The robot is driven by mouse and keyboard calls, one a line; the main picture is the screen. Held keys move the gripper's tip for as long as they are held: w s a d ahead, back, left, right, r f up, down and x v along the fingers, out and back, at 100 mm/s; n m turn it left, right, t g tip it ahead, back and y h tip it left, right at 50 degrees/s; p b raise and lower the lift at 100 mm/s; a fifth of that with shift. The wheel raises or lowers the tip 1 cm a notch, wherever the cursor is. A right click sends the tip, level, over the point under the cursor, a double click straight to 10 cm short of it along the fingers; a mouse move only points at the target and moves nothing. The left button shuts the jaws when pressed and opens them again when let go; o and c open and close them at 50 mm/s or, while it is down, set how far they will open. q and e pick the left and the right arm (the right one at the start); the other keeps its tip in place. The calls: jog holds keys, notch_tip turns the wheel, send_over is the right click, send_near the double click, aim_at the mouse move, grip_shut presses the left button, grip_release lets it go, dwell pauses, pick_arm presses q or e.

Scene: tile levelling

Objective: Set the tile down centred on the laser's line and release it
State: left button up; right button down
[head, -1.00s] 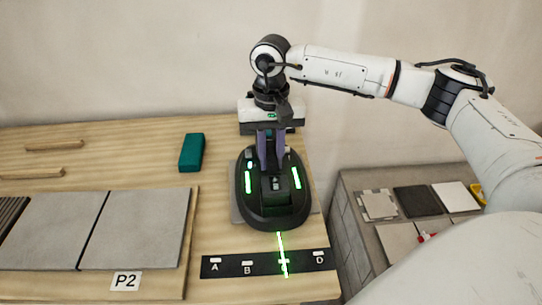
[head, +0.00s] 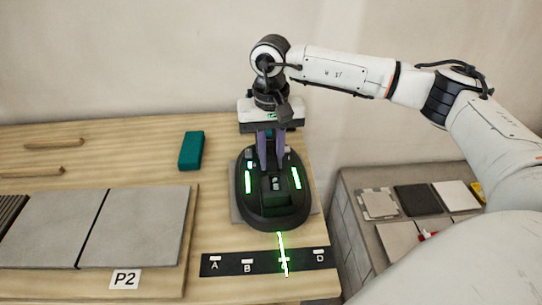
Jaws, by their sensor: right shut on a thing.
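My right gripper (head: 271,155) points down with its purple fingers shut on the handle of a black, rounded lifter (head: 274,213) with green glowing bars. The grey tile (head: 236,207) lies under the lifter. Only its edges show at the left and right, and I cannot tell whether it touches the wooden top. The laser's green line (head: 282,245) shows in front of the lifter and crosses a black strip (head: 228,267) between marks B and D, covering the mark there. The line behind the lifter is hidden. My left gripper is out of view.
Two large grey tiles (head: 135,225) on a board labelled P2 (head: 125,280) lie to the left. A teal block (head: 191,150) and wooden sticks (head: 54,143) lie behind. A lower bench with sample tiles (head: 418,200) stands at the right, beyond the table edge.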

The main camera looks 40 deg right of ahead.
jog(key=shift+w+f+b, duration=0.1)
jog(key=shift+f+b, duration=0.15)
jog(key=shift+b, duration=0.05)
dwell(1.0)
jog(key=c, duration=1.5)
grip_release()
jog(key=shift+a, duration=0.1)
jog(key=shift+f, duration=0.25)
notch_tip(320, 180, up, 11)
jog(key=shift+f, duration=0.15)
